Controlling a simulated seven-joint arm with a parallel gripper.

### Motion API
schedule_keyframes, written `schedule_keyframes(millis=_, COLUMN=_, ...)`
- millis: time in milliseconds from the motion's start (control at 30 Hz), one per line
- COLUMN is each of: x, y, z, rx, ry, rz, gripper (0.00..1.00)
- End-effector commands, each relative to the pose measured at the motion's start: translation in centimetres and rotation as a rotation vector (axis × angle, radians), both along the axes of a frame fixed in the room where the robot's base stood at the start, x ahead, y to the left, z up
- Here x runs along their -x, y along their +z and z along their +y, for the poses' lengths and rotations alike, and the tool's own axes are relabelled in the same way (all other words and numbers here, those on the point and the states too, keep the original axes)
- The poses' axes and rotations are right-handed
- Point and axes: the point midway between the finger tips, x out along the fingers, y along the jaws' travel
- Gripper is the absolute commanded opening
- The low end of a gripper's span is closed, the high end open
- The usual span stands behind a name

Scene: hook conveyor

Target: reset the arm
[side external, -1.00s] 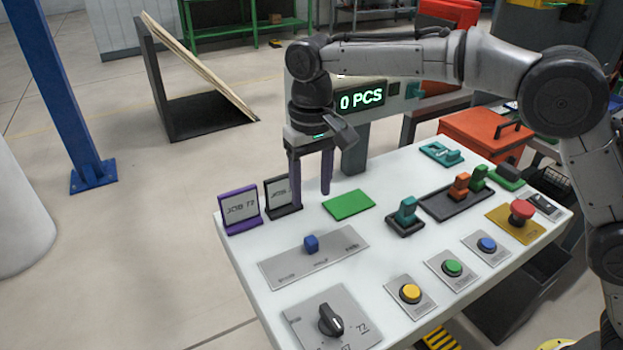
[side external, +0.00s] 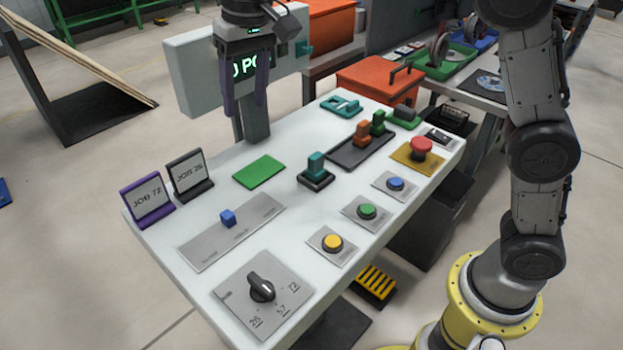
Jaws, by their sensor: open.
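My gripper (side external: 245,118) is at the top of the side external view, raised above the white table (side external: 300,258). Its two purple-grey fingers point down, apart, with nothing between them. They overlap the counter display (side external: 190,75) behind them and hide part of its green text. The fingertips are above and behind the green pad (side external: 259,172) in the picture and touch nothing that I can see.
Job cards (side external: 148,200) stand at the table's left edge. A slider panel (side external: 232,232), a rotary knob (side external: 261,288), yellow (side external: 332,243), green and blue buttons, a teal switch (side external: 316,168) and a red emergency button (side external: 421,147) occupy the table.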

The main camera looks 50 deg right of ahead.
Motion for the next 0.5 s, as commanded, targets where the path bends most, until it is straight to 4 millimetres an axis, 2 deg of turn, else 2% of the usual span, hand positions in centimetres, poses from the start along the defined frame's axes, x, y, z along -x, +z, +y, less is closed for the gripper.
schedule_keyframes(millis=33, x=1.5, y=1.8, z=-2.0, rx=-0.009, ry=-0.026, rz=-0.029, gripper=0.57)
schedule_keyframes(millis=100, x=3.4, y=3.3, z=-4.2, rx=-0.018, ry=-0.050, rz=-0.060, gripper=0.57)
schedule_keyframes(millis=233, x=7.6, y=5.1, z=-7.9, rx=-0.027, ry=-0.080, rz=-0.120, gripper=0.57)
schedule_keyframes(millis=367, x=12.1, y=5.6, z=-10.9, rx=-0.028, ry=-0.098, rz=-0.180, gripper=0.57)
schedule_keyframes(millis=500, x=17.1, y=4.6, z=-13.5, rx=-0.018, ry=-0.103, rz=-0.243, gripper=0.57)
